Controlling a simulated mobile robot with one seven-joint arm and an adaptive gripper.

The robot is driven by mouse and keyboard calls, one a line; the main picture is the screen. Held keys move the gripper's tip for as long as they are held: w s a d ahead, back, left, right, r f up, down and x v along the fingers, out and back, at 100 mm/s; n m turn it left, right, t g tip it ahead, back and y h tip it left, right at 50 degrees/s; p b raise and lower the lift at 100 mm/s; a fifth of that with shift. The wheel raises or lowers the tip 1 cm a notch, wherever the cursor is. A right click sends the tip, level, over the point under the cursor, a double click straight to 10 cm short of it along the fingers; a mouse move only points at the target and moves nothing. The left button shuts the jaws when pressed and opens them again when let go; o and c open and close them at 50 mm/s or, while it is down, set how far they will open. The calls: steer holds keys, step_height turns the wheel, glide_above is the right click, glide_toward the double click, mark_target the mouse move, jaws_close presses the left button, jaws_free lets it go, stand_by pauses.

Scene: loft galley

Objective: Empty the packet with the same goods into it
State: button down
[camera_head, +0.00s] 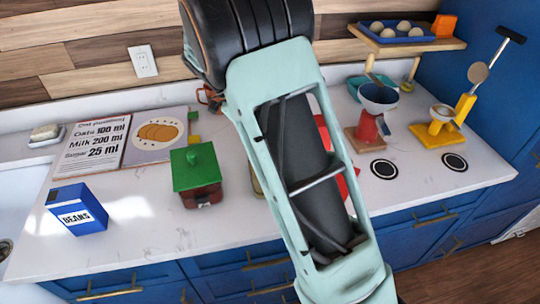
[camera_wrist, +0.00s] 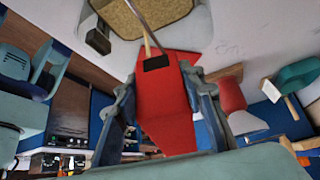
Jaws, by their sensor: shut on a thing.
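My gripper (camera_wrist: 163,92) is shut on a red packet (camera_wrist: 168,112) with a dark label, seen in the wrist view. In the head view only bits of the red packet (camera_head: 352,188) show beside my forearm, which hides the gripper. In the wrist view an open container (camera_wrist: 190,28) with tan grainy contents lies just beyond the packet's end. A thin metal rod and a pale stick cross near its rim. I cannot tell whether packet and container touch. In the head view, a sliver of a yellowish jar (camera_head: 257,186) shows left of my forearm. A blue packet marked BEANS (camera_head: 78,210) stands at the left.
A red canister with a green lid (camera_head: 196,172) and an open recipe book (camera_head: 125,143) are left of my arm. A funnel on a red stand (camera_head: 374,108) and a yellow scale-like device (camera_head: 445,124) stand right. A shelf (camera_head: 415,45) holds a blue tray.

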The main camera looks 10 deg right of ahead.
steer(key=shift+w+a+f+g+h+b, duration=0.1)
steer(key=shift+a+g+h+b, duration=0.25)
steer(key=shift+h, duration=0.75)
steer(key=shift+w+a+f+g+h+b, duration=0.15)
steer(key=shift+a+h+b, duration=0.3)
steer(key=shift+h, duration=0.65)
stand_by(2.9)
steer(key=shift+d+r, duration=0.1)
